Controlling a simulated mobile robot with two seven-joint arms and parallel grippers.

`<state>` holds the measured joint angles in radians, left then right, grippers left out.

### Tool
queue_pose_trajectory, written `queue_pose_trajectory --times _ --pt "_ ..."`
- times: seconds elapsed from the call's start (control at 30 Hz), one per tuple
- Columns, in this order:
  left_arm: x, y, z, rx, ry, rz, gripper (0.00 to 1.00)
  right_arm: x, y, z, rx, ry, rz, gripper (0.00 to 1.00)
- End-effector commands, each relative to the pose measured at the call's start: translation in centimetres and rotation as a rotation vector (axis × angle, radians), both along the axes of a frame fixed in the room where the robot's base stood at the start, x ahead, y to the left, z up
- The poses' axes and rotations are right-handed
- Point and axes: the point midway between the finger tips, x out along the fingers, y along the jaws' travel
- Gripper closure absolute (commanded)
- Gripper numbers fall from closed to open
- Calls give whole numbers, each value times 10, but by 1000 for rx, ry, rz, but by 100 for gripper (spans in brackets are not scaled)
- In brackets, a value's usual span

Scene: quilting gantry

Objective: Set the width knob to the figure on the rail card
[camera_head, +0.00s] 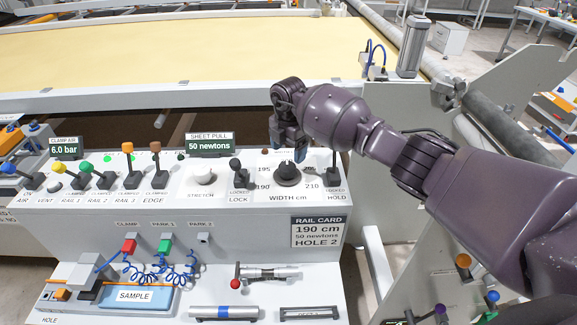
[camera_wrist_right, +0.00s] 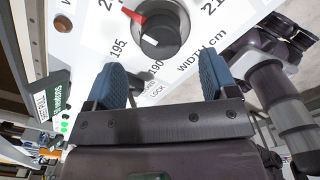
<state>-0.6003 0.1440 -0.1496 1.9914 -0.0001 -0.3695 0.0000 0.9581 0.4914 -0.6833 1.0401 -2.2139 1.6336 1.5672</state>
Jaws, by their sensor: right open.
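The black width knob (camera_head: 287,173) stands on the white console above the "WIDTH cm" label, its scale figures around it. In the right wrist view the width knob (camera_wrist_right: 163,35) shows a red pointer (camera_wrist_right: 132,14) aimed past 195, on the side away from 190. The rail card (camera_head: 319,232) on the console front reads 190 cm, 50 newtons, HOLE 2. My right gripper (camera_head: 288,143) is above the knob, fingers down. In the wrist view its blue fingers (camera_wrist_right: 162,68) are apart and empty, with the knob beyond their tips. My left gripper is not seen.
The lock lever (camera_head: 238,172) stands left of the knob and the hold lever (camera_head: 333,165) right of it, both close. The white stretch knob (camera_head: 202,173) and several coloured levers are further left. A sample tray (camera_head: 165,300) and tools lie on the lower shelf.

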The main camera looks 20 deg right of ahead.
Motion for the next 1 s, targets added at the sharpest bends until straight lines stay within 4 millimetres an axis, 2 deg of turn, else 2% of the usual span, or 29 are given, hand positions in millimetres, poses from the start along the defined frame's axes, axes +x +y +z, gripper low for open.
queue_pose_trajectory --times 0.1,0.33,0.5,0.8,0.83,1.0 --pt "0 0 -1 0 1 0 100 0 0 -22 1 3 -1 21" --pt "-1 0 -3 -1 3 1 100 0 0 -53 2 1 0 21" --pt "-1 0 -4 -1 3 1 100 0 0 -62 2 -1 2 21" --pt "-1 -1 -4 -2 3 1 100 0 0 -64 1 -2 2 21" --pt "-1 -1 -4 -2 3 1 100 0 0 -64 1 -2 2 23" --pt "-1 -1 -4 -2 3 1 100 0 0 -64 1 -2 2 49"
